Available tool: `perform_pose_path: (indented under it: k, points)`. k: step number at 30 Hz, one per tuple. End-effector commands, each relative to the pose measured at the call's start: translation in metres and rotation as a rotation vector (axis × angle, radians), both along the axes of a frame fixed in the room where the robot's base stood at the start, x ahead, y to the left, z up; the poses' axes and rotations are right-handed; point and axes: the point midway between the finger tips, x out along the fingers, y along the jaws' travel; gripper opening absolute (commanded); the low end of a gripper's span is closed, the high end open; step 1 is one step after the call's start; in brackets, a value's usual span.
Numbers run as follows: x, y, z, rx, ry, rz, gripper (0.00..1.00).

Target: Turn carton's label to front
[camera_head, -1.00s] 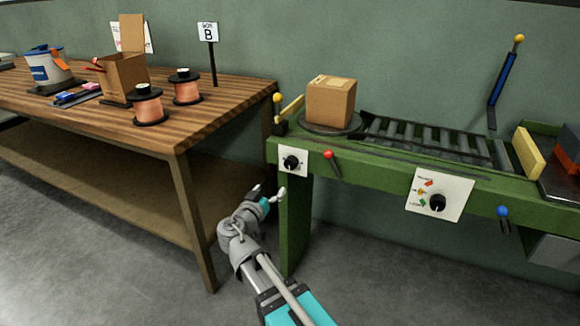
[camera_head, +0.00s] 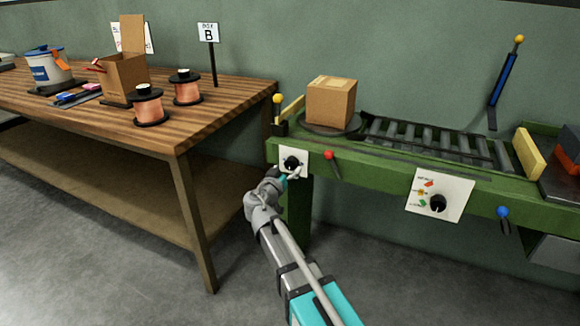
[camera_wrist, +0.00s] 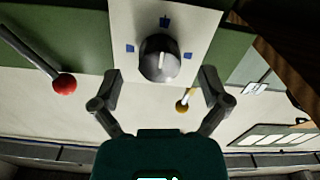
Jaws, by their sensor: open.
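The cardboard carton (camera_head: 331,103) sits upright on a dark round turntable (camera_head: 338,130) at the left end of the green bench. No large label shows on the two sides I see; a small mark is on its right side. A black knob (camera_head: 291,164) on a white plate is on the bench front below the turntable. In the wrist view the knob (camera_wrist: 159,58) has a white pointer line, with blue marks around it on the plate. My gripper (camera_head: 290,173) is just in front of the knob. In the wrist view my gripper (camera_wrist: 160,92) is open and empty, its fingers either side, apart from the knob.
A red-balled lever (camera_head: 329,155) stands right of the knob; it also shows in the wrist view (camera_wrist: 64,83). A yellow-balled lever (camera_head: 278,99) is left of the turntable. A roller track (camera_head: 425,141) runs right. A wooden table (camera_head: 180,135) with copper spools stands left.

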Motion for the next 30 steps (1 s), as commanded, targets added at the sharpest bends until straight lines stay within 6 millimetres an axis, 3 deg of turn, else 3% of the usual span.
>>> perform_pose_path:
  k: [6,18,30]
  points:
    - [0.018,-0.006,0.000,0.000,0.000,0.000,0.96]
    - [0.022,-0.008,0.000,0.000,0.000,-0.001,0.96]
    - [0.021,-0.008,0.000,0.000,0.000,-0.001,0.24]
